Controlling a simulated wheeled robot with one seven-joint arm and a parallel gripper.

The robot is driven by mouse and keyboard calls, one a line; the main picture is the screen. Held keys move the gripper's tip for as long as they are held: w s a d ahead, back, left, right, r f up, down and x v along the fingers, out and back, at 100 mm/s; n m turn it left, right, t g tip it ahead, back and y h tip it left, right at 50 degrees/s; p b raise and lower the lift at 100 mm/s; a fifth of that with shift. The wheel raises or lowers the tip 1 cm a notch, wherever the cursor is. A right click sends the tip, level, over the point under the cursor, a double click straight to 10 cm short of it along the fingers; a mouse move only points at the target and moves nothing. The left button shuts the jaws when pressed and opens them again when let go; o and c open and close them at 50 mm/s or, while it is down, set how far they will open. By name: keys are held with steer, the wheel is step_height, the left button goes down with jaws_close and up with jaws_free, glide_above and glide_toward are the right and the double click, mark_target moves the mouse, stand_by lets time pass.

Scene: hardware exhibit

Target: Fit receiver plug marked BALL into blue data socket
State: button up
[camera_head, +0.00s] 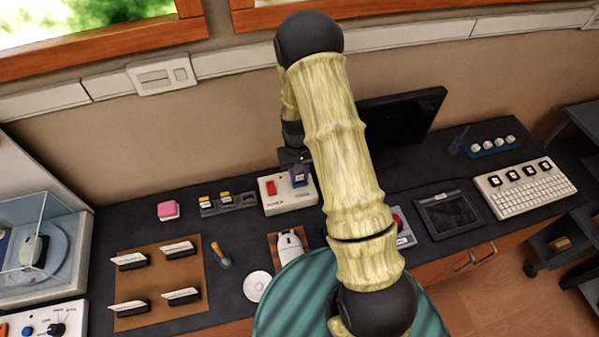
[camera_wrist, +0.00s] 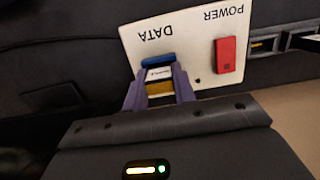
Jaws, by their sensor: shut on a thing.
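A white panel (camera_wrist: 196,38) is lettered DATA and POWER, upside down in the wrist view. The blue data socket (camera_wrist: 158,60) sits below the word DATA. My gripper (camera_wrist: 159,80) has its two purple fingers shut on a plug (camera_wrist: 157,90) with a yellow body and a white label. The label is too small to read. The plug's far end is right at the blue socket; I cannot tell whether it is inside or just in front.
The red power piece (camera_wrist: 226,55) is beside the socket. A dark rack (camera_head: 248,199) left of the panel holds yellow-topped plugs. A pink block (camera_head: 167,210), a brown board (camera_head: 158,258) with cards and a monitor (camera_head: 400,115) are also on the counter.

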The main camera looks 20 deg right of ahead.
steer(key=shift+f, duration=0.1)
steer(key=o, duration=1.5)
steer(key=shift+r+p, duration=2.5)
steer(key=shift+r, duration=1.05)
steer(key=shift+r, duration=0.25)
steer(key=s+r+t, duration=0.2)
steer(key=s+r, duration=0.5)
steer(key=r, duration=0.2)
steer(key=s+r+t, duration=0.2)
steer(key=s+r, duration=0.5)
steer(key=r, duration=0.3)
steer(key=shift+s+r, duration=0.15)
steer(key=shift+r, duration=0.1)
